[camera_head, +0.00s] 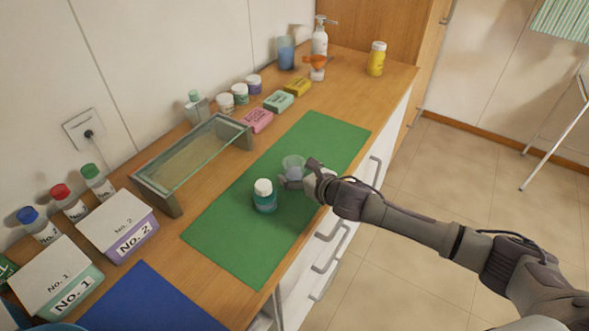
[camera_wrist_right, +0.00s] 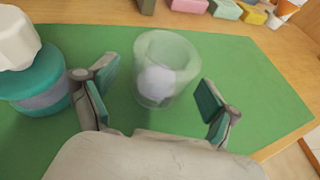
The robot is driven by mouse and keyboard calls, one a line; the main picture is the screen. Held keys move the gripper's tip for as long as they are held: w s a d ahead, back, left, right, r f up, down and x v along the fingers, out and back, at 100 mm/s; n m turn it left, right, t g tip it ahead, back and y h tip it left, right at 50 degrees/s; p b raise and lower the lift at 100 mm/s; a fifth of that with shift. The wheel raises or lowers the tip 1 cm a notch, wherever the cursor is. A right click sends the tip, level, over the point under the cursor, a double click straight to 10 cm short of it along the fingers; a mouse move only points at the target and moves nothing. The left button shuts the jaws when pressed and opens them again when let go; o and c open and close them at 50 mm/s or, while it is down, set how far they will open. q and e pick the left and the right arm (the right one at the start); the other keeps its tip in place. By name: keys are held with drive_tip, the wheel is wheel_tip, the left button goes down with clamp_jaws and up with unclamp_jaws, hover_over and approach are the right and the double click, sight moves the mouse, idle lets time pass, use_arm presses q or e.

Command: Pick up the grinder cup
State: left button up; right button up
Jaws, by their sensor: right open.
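The grinder cup appears to be the clear, see-through cup (camera_head: 293,164) standing upright on the green mat (camera_head: 235,235). In the right wrist view the cup (camera_wrist_right: 166,62) holds something pale and roundish. My right gripper (camera_head: 299,178) is low over the mat at the cup. In the wrist view its two fingers (camera_wrist_right: 157,98) are spread, one to each side of the near part of the cup, with gaps between. A teal jar with a white lid (camera_head: 264,196) stands close by; it shows left of the fingers in the wrist view (camera_wrist_right: 38,85). My left gripper is out of view.
A glass-topped stand (camera_head: 190,160) sits left of the mat. Boxes No. 1 (camera_head: 60,282) and No. 2 (camera_head: 122,226) and capped bottles are at the left. Soap-like blocks (camera_head: 279,101), jars and a pump bottle (camera_head: 319,40) stand toward the back. The mat's far end is clear.

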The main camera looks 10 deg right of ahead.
drive_tip(key=shift+x, duration=1.95)
drive_tip(key=shift+r, duration=0.1)
drive_tip(key=shift+c, duration=0.3)
drive_tip(key=c, duration=1.3)
